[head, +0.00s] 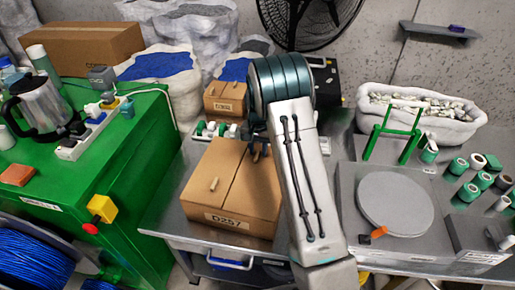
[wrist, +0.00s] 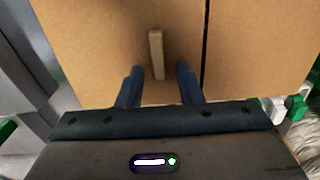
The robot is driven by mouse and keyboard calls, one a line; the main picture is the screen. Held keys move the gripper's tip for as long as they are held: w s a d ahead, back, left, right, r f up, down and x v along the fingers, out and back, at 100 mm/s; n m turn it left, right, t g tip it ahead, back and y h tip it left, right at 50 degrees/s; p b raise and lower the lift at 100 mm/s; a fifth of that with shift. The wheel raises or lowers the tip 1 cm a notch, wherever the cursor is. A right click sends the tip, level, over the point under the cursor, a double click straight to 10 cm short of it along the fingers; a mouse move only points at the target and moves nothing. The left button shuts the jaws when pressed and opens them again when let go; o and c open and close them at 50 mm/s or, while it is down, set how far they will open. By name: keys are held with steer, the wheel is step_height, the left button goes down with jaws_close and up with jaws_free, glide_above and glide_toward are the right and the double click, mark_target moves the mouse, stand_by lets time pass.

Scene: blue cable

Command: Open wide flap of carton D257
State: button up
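The brown carton D257 (head: 230,216) stands on the metal table with its top flaps lying closed and a dark seam between them. A small tan peg handle (head: 213,184) sits on the left flap. My gripper (head: 258,150) is over the back of the right flap, partly hidden by my arm. In the wrist view, my gripper (wrist: 160,75) is open, with two dark blue fingers apart. Another upright tan peg handle (wrist: 156,54) appears just beyond and between the fingertips, on the flap left of the seam. I cannot tell whether the fingers touch it.
A smaller carton (head: 225,98) and a strip with green and white items stand behind D257. A green cabinet (head: 120,170) is at the left. A grey unit with a round plate (head: 396,203) is at the right. A blue cable spool (head: 30,258) is at lower left.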

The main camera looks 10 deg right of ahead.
jaws_close()
